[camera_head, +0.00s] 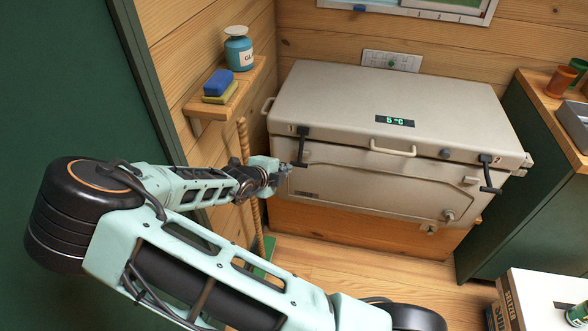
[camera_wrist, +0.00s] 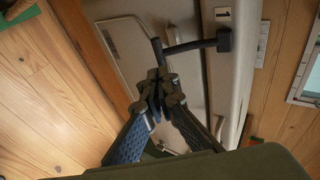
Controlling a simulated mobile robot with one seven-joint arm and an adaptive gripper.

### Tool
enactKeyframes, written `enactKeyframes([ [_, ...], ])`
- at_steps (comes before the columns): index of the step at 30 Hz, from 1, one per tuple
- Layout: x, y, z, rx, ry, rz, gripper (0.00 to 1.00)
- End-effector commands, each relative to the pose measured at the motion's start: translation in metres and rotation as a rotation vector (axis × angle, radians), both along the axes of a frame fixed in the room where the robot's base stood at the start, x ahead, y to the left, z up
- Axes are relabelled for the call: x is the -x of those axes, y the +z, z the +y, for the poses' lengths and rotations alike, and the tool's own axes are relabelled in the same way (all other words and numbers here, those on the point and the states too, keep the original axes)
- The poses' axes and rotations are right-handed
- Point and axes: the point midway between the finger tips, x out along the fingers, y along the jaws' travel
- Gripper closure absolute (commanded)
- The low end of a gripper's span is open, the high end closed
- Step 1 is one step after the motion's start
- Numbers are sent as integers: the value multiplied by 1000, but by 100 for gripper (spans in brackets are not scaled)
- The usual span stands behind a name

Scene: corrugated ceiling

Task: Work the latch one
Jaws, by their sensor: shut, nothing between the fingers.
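A beige chest cooler (camera_head: 330,105) stands against the wooden wall with its lid down. Latch one, a black T-shaped handle (camera_head: 303,146), hangs at the left of the cooler's front. In the wrist view its stem and crossbar (camera_wrist: 195,46) show beside a label (camera_wrist: 222,14) reading 1. My gripper (camera_head: 287,169) is at the left of the latch's lower end, its fingers closed and empty. In the wrist view the fingertips (camera_wrist: 159,88) are just below the crossbar's near end. I cannot tell whether they touch it.
A second black latch (camera_head: 487,174) hangs at the cooler's right, with a lid handle (camera_head: 393,150) between. A small wall shelf (camera_head: 232,98) holds a bottle (camera_head: 239,48) and sponges (camera_head: 218,84). A green cabinet (camera_head: 525,180) stands close at the right.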

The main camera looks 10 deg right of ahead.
Motion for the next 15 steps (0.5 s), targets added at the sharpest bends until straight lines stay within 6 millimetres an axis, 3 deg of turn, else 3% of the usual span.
enactKeyframes([
  [1,-8,-13,-6,0,-1,-1,100],
  [6,-30,-32,-23,-1,-2,0,100],
  [15,-53,-49,-39,-2,0,0,100],
])
